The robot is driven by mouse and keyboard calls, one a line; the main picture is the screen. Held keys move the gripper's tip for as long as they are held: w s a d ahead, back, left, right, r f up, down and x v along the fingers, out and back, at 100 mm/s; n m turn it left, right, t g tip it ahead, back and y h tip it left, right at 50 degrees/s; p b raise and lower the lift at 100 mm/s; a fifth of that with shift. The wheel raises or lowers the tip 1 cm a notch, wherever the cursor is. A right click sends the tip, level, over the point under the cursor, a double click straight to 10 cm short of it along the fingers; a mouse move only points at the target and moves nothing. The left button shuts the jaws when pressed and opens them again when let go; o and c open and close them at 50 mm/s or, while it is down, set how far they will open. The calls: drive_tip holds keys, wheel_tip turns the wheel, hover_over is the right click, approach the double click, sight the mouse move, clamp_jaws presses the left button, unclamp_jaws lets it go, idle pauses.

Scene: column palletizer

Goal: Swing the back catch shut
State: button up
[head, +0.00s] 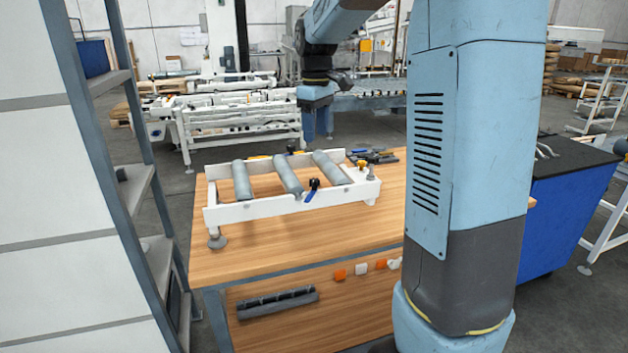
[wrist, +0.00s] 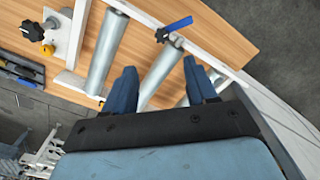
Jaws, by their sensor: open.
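A white roller frame (head: 270,208) with three grey rollers stands on a wooden table. The back catch (head: 291,149) sits on its far rail, with a dark knob and a small blue lever; its exact angle is too small to tell. In the wrist view I cannot make it out. The front catch (head: 312,187) is on the near rail, its blue lever slanting down; it also shows in the wrist view (wrist: 174,29). My gripper (head: 318,134) points down above the far side of the frame. Its blue fingers (wrist: 160,78) are apart and empty.
Black tools (head: 374,156) lie on the table behind the frame's right end. A black knob (wrist: 32,31) and a yellow knob (wrist: 47,50) stand at that end. The table front (head: 290,248) is clear. A grey shelf rack (head: 130,190) stands at left.

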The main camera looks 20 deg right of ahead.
sight(314, 180)
drive_tip(key=f, duration=1.3)
drive_tip(key=shift+a+f, duration=0.2)
drive_tip(key=shift+a, duration=0.05)
drive_tip(key=shift+c, duration=0.4)
